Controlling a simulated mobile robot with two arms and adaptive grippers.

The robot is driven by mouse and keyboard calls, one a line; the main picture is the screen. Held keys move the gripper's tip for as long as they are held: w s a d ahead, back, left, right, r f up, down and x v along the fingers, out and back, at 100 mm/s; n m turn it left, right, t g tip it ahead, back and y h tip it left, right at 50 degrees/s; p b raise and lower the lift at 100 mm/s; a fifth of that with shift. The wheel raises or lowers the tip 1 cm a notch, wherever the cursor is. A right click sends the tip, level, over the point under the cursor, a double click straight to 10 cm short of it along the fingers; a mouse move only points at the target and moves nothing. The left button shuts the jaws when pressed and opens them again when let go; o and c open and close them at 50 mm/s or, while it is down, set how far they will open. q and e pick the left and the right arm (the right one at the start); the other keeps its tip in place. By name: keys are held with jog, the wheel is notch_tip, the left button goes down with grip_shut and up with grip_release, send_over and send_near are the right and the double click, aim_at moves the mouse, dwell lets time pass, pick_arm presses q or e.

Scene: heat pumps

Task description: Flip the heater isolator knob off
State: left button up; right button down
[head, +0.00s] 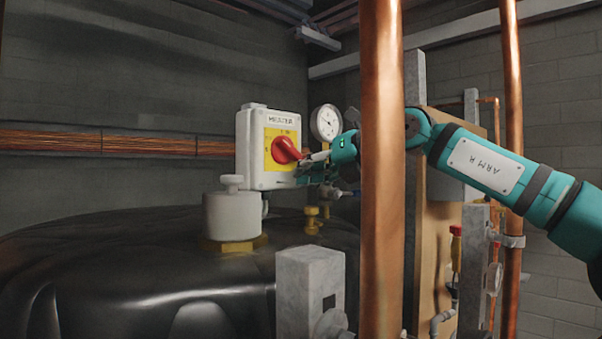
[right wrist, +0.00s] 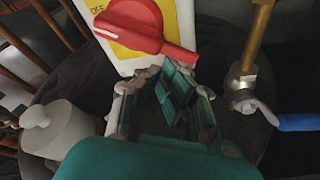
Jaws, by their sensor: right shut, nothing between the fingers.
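The white heater isolator box (head: 249,153) has a yellow plate (head: 270,162) and a "HEATER" label. Its red knob (head: 284,150) sits on the plate, its handle pointing right and slightly down. In the right wrist view the red knob (right wrist: 135,27) fills the top, its handle reaching right, with "OFF" lettering on the yellow plate at left. My right gripper (head: 312,158) is shut and empty, its fingertips close beside the handle's end. In the right wrist view the gripper (right wrist: 170,72) lies just below the handle; I cannot tell whether it touches. My left gripper is not in view.
A vertical copper pipe (head: 381,200) stands in front of my right wrist. A pressure gauge (head: 326,122) is behind the box. A white capped fitting (head: 232,215) stands on the black tank (head: 150,270). A blue-handled valve (right wrist: 295,122) is at right.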

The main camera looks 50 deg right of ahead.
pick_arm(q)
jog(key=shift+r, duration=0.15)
pick_arm(e)
jog(key=d+n+h, duration=0.1)
jog(key=r+n+h, duration=0.1)
jog(key=n, duration=0.1)
jog(key=shift+s+d+r, duration=0.1)
jog(key=shift+d+r, duration=0.1)
jog(key=shift+d, duration=0.2)
jog(key=shift+d+r, duration=0.1)
dwell(0.5)
